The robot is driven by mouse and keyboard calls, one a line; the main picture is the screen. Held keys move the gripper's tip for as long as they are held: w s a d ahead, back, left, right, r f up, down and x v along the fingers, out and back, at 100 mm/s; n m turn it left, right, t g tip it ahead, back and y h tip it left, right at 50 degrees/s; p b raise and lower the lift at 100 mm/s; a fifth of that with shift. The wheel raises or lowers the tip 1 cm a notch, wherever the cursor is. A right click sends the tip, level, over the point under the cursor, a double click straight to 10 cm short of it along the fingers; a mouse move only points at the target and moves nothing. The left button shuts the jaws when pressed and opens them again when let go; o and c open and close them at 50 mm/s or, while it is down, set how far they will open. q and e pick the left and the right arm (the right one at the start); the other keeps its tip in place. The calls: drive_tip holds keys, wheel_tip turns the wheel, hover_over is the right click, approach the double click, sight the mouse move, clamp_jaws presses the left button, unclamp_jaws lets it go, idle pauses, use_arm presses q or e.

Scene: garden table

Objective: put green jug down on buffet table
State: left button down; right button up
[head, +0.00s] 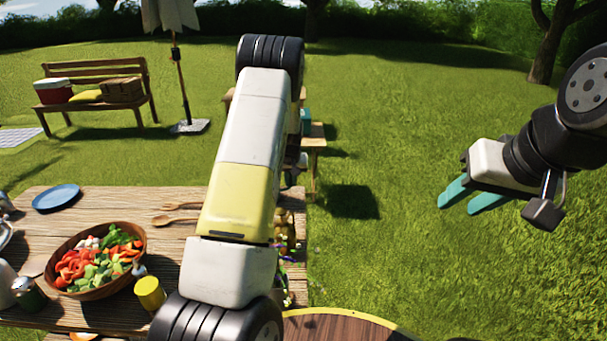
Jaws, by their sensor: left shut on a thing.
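My left arm fills the middle of the head view, and its upper links hide what lies behind them. I cannot make out the left gripper's fingers or anything in them. A small teal-green shape (306,121) shows just right of that arm, at a wooden table (316,137) on the grass; I cannot tell whether it is the green jug. No whole jug is visible. My right gripper (471,198) is at the right over the grass, its two teal fingers apart with nothing between them.
A near plank table (105,205) holds a salad bowl (145,242), a blue plate (56,197), a yellow-lidded shaker (150,293) and wooden utensils (178,219). A round brown top (345,328) shows at the bottom. A bench (140,84) and parasol stand (190,127) are farther back.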

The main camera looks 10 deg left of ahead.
use_arm(q)
drive_tip(key=c, duration=1.9)
unclamp_jaws()
drive_tip(key=shift+f, duration=0.15)
drive_tip(key=o, duration=0.4)
